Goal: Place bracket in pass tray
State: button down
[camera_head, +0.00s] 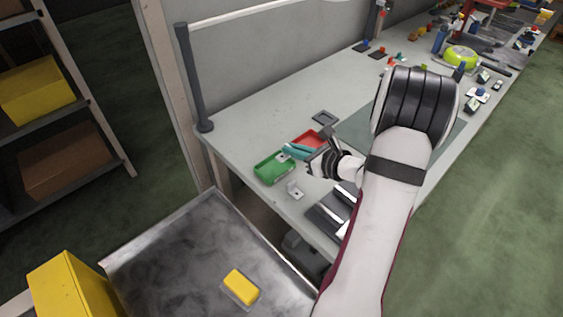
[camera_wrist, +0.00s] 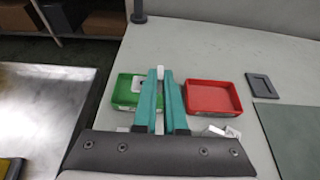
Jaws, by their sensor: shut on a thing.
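My gripper (camera_wrist: 160,78) has two teal fingers, closed on a small pale piece (camera_wrist: 160,72) that shows between the fingertips; it appears to be a bracket, mostly hidden by the fingers. In the head view my gripper (camera_head: 287,151) is above the trays, its tips near the right edge of the green tray (camera_head: 264,176). The green tray (camera_wrist: 122,104) lies left of the fingers in the wrist view, with a pale bracket-like part (camera_wrist: 137,83) inside. The red tray (camera_wrist: 212,97) is to the right and looks empty. Its edge also shows in the head view (camera_head: 307,137).
A metal bracket (camera_head: 295,190) lies on the table in front of the green tray. Another pale part (camera_wrist: 220,131) lies below the red tray in the wrist view. A dark square frame (camera_wrist: 260,87) and dark mat (camera_wrist: 290,135) are further right. A yellow block (camera_head: 240,285) sits on the metal pan.

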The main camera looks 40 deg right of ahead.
aim_at(283, 169)
jog(key=shift+w+a+f, duration=0.25)
jog(key=shift+w+f, duration=0.2)
jog(key=shift+w, duration=0.2)
jog(key=shift+w+a+f, duration=0.25)
jog(key=shift+w+f, duration=0.2)
jog(key=shift+w, duration=0.15)
notch_tip(283, 169, down, 3)
jog(key=shift+w+f, duration=0.1)
jog(key=shift+f, duration=0.35)
jog(key=c, duration=1)
grip_release()
jog(key=shift+f, duration=0.1)
